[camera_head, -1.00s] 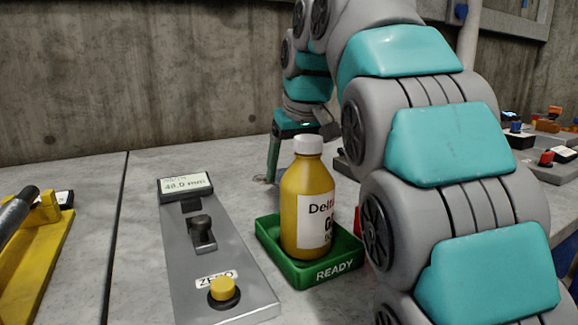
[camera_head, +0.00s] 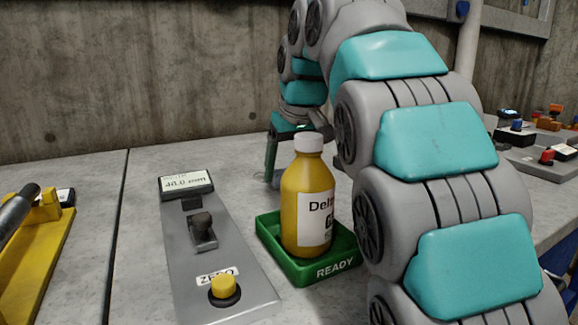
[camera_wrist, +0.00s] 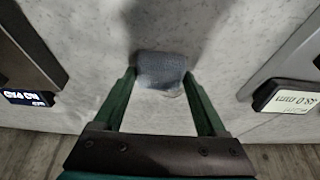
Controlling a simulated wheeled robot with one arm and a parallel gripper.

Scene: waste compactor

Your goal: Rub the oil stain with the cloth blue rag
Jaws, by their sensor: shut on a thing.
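The blue rag (camera_wrist: 160,68) shows in the wrist view as a small grey-blue folded pad between the tips of my green fingers. My gripper (camera_wrist: 160,78) is shut on it. The rag appears to be against the grey worktop. In the head view my gripper (camera_head: 276,176) points down at the worktop behind the yellow bottle, and the rag is hard to make out there. I cannot make out the oil stain clearly; a faint mark shows at the rag's edge in the wrist view, and the rag may cover the rest.
A yellow bottle (camera_head: 306,200) stands in a green READY tray (camera_head: 330,270), in front of my gripper. A grey gauge panel (camera_head: 215,265) with a yellow ZERO button lies to the left. A yellow tool (camera_head: 35,250) is at far left. A concrete wall (camera_head: 150,70) stands behind.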

